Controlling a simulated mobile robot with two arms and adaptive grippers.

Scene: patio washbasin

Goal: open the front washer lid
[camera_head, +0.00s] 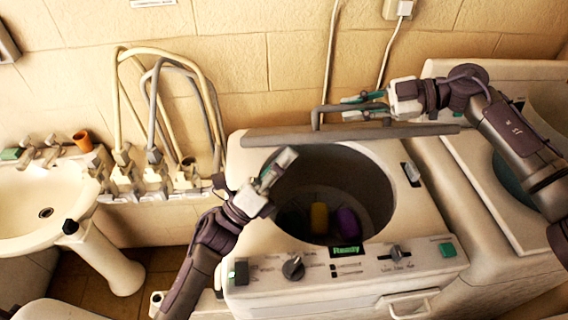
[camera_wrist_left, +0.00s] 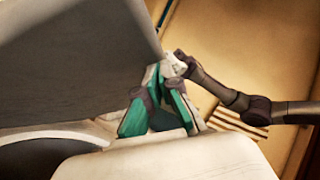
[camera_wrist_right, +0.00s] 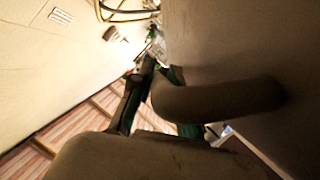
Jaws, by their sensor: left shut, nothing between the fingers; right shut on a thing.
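The front washer (camera_head: 350,277) has its lid (camera_head: 290,137) raised, seen nearly edge-on at the back of the round drum opening. The lid's bar handle (camera_head: 322,110) is on its far side and fills part of the right wrist view (camera_wrist_right: 215,100). My right gripper (camera_head: 366,106) is shut on this handle. My left gripper (camera_head: 287,158) is shut and empty over the opening's left rim, in front of the lid. In the left wrist view, the lid's grey panel (camera_wrist_left: 70,60) stands beside the left gripper's fingers (camera_wrist_left: 166,75).
A yellow item (camera_head: 319,217) and a purple item (camera_head: 346,222) lie in the drum. A second washer (camera_head: 475,165) stands behind right. A sink (camera_head: 40,200) with an orange cup (camera_head: 82,141) and several taps with hoses (camera_head: 150,180) are left.

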